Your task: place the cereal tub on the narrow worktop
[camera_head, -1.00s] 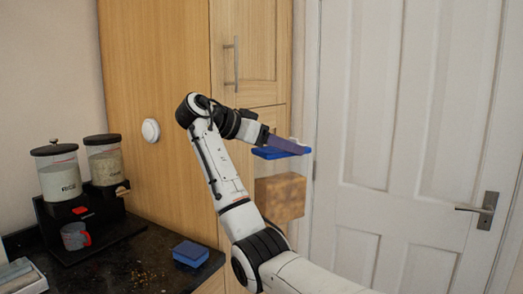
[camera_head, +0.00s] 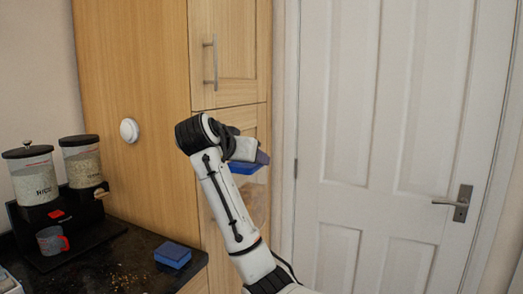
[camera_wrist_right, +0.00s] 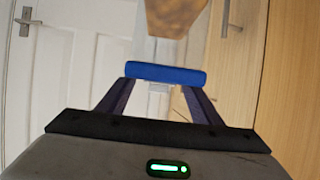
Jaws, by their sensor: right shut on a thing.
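The cereal tub has a blue lid (camera_head: 246,167) and a clear body with brown contents low inside. It hangs in the air in front of the wooden cabinet, partly hidden by my right arm. My right gripper (camera_head: 256,157) is shut on it at the lid. In the right wrist view the lid (camera_wrist_right: 166,73) lies across the fingertips of my right gripper (camera_wrist_right: 160,87), with the brown contents (camera_wrist_right: 176,16) beyond. The dark granite worktop (camera_head: 95,262) is at the lower left, apart from the tub. My left gripper is out of view.
Two dispensers (camera_head: 33,178) (camera_head: 83,162) on a black stand and a grey-and-red mug (camera_head: 50,241) occupy the worktop's back. A blue block (camera_head: 173,255) lies near its right edge, with crumbs beside it. A white door (camera_head: 390,130) stands right.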

